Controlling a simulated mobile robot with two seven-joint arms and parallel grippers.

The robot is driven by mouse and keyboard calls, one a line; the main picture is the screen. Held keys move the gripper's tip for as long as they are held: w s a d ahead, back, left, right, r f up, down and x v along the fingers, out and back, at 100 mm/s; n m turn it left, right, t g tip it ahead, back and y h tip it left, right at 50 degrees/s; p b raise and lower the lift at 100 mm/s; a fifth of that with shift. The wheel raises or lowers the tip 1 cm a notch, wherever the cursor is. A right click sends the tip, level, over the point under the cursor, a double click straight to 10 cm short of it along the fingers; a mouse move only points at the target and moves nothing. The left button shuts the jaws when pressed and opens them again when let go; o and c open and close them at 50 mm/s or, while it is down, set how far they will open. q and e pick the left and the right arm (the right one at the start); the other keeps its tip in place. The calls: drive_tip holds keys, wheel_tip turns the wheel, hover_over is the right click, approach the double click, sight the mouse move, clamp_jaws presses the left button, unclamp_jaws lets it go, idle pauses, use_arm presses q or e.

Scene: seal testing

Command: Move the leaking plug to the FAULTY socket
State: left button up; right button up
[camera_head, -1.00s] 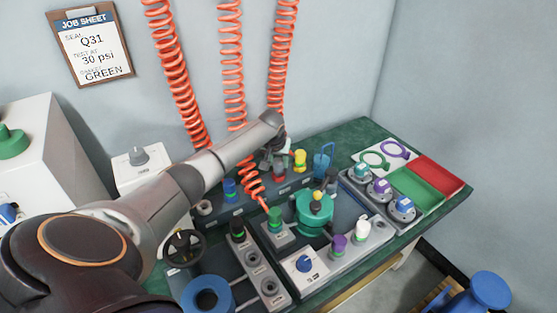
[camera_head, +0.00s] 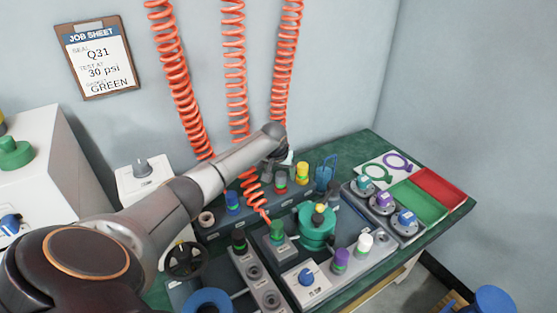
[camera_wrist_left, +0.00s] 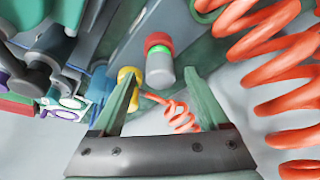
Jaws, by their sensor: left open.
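My left gripper (camera_head: 283,163) reaches in from the left over the back row of plugs. It is open; in the left wrist view its fingers (camera_wrist_left: 165,78) stand either side of a red-topped plug (camera_wrist_left: 158,62) with a green band and grey body. They do not grip it. That red plug (camera_head: 281,181) also shows just below the gripper in the head view. I cannot tell which plug leaks or read a FAULTY label. My right gripper is out of view.
Empty sockets (camera_head: 254,272) lie near the black one. Orange coiled hoses (camera_head: 237,90) hang behind. Red and green trays (camera_head: 437,187) lie right.

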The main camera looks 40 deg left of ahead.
use_arm(q)
drive_tip(key=p+v, duration=0.2)
drive_tip(key=v, duration=0.9)
drive_tip(key=shift+r+p, duration=0.2)
drive_tip(key=shift+p, duration=0.1)
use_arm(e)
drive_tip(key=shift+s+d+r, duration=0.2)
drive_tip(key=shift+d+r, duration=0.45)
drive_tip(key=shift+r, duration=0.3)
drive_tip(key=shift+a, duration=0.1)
